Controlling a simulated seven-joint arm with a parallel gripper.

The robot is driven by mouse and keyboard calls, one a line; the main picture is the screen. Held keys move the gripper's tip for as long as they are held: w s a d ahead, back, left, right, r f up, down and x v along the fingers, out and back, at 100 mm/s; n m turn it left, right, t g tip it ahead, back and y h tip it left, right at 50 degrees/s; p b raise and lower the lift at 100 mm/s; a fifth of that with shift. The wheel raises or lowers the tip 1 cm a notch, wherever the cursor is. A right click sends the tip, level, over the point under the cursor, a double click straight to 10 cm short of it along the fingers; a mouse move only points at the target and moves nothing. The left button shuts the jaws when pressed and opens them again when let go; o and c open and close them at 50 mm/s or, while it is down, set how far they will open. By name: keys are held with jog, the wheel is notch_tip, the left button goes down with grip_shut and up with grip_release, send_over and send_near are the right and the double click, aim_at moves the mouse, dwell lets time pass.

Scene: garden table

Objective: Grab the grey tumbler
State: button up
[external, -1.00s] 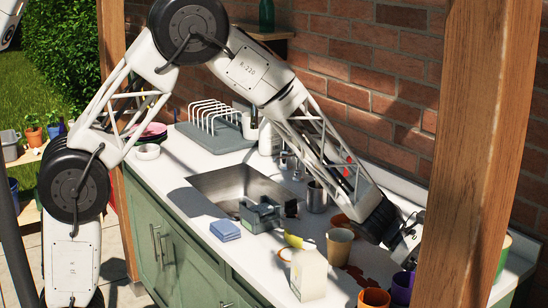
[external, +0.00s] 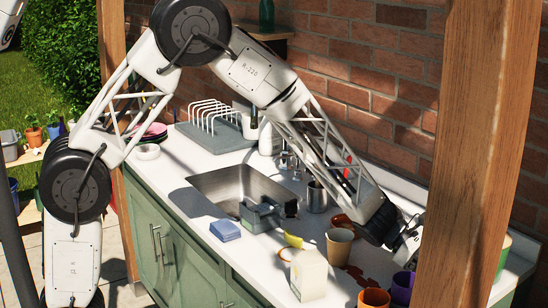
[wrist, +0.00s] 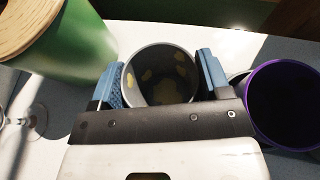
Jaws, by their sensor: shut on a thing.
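The grey tumbler (wrist: 160,78) stands between the two blue finger pads of my gripper (wrist: 161,72) in the wrist view. I look down into its open mouth and see yellowish patches inside. My gripper is shut on it, with one pad at each side of the wall. Whether its base touches the counter is hidden. In the external view my gripper's fingers and this tumbler are hidden behind the wooden post (external: 468,160).
A purple cup (wrist: 285,105) stands close on the right, partly covering another rim. A green canister with a wooden lid (wrist: 75,50) and a glass (wrist: 25,120) are on the left. An orange cup (external: 374,299), tan cup (external: 339,246) and carton (external: 309,276) stand on the counter.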

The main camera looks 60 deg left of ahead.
jog(key=shift+r, duration=0.1)
jog(key=shift+c, duration=0.2)
notch_tip(320, 180, up, 10)
dwell(0.7)
dwell(0.6)
